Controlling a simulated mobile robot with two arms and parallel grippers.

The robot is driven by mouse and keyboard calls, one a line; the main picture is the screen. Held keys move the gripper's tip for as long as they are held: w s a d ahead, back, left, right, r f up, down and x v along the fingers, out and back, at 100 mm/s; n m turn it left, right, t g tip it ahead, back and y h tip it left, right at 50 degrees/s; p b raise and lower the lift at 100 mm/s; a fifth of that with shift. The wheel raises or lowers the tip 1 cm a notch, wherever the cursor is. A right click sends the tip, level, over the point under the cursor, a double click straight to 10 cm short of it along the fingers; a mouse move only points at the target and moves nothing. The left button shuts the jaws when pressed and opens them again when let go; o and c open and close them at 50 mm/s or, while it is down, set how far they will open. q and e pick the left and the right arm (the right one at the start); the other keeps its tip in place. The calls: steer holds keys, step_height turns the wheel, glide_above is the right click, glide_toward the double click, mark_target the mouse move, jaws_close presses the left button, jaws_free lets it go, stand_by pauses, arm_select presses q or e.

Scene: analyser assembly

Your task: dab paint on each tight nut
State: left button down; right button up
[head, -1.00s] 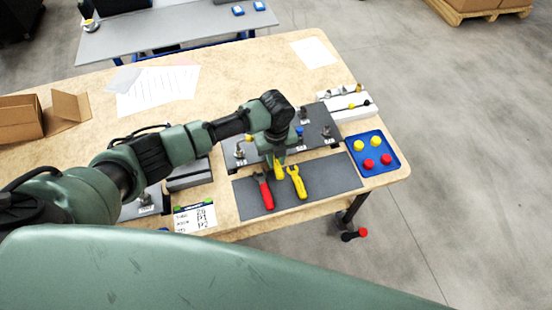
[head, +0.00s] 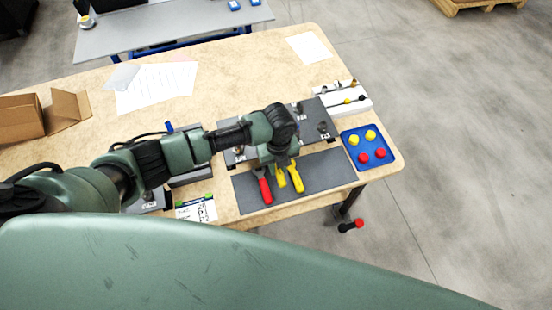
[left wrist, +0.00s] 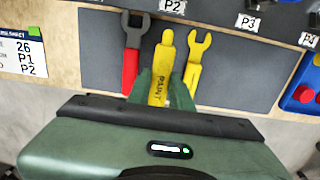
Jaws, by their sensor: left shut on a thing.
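The yellow paint marker (left wrist: 161,75), with "PAINT" on its barrel, is between the fingers of my left gripper (left wrist: 163,88), which is shut on it. In the head view the marker (head: 281,178) is over the grey mat, partly hidden by the gripper (head: 278,163). Fittings stand on the dark plate; two show at its right end (head: 323,127) and back (head: 298,107). My arm hides others. The wrist view shows the labels P2 (left wrist: 172,6), P3 (left wrist: 248,22) and P4 (left wrist: 308,39). Nut tightness cannot be told. My right gripper is not in view.
A red wrench (head: 262,188) and a yellow wrench (head: 296,176) lie on the grey mat (head: 330,170), either side of the marker. A blue tray (head: 368,148) with red and yellow caps is at right. A job sheet (head: 197,208) lies at the front edge.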

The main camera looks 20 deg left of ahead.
arm_select(q)
steer(key=shift+s+d+r, duration=0.1)
steer(key=shift+s+r, duration=0.05)
steer(key=shift+r, duration=0.2)
step_height(320, 180, up, 3)
steer(key=shift+f+p, duration=0.2)
steer(key=shift+p, duration=0.6)
step_height(320, 180, up, 7)
steer(key=shift+f+b, duration=0.2)
steer(key=shift+b, duration=0.1)
